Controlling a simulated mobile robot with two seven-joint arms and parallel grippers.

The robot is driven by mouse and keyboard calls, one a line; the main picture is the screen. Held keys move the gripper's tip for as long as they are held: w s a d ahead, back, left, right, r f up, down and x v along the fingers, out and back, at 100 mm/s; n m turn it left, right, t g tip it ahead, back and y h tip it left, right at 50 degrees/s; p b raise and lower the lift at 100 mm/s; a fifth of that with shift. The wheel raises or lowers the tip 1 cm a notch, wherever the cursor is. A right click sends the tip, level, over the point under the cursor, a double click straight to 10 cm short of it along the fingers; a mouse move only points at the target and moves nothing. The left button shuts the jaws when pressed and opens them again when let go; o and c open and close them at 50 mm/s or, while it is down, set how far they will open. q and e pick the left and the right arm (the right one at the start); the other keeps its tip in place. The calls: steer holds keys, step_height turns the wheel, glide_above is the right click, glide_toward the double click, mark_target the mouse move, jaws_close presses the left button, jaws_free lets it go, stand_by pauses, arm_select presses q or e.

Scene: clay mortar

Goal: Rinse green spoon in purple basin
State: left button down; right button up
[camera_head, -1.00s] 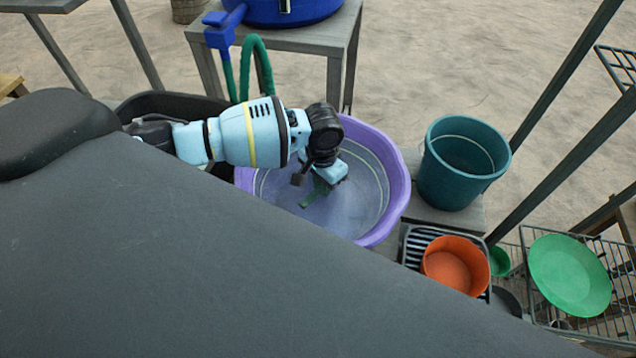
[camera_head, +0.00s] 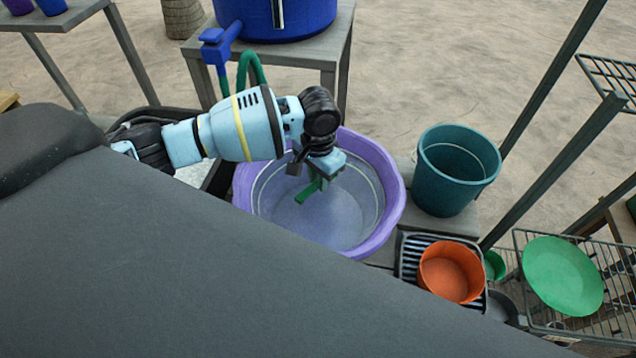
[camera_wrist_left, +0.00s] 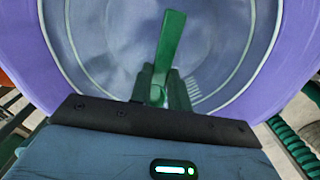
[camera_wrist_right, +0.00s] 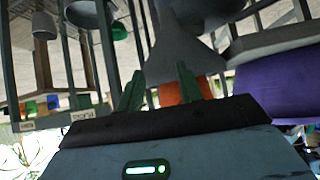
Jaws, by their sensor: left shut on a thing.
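My left gripper (camera_head: 317,178) reaches into the purple basin (camera_head: 393,190) from above and points down. It is shut on the green spoon (camera_head: 306,194), whose flat green end sticks out toward the lower left. In the left wrist view the spoon's flat length (camera_wrist_left: 169,45) extends out beyond the fingers, over the basin's pale inside. A pale comb-like strip (camera_wrist_left: 194,90) shows beside the right finger; I cannot tell what it is. Any touch between spoon and water or basin floor is unclear. My right gripper (camera_wrist_right: 158,82) is open and empty in its wrist view.
A teal bucket (camera_head: 455,182) stands right of the basin. An orange bowl (camera_head: 449,272) sits on a striped rack in front of it. A wire rack with a green plate (camera_head: 563,275) is farther right. A blue barrel (camera_head: 255,18) with a tap and green hose stands behind.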

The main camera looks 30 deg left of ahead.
arm_select(q)
steer(key=shift+r, duration=3)
arm_select(e)
steer(key=shift+f, duration=0.1)
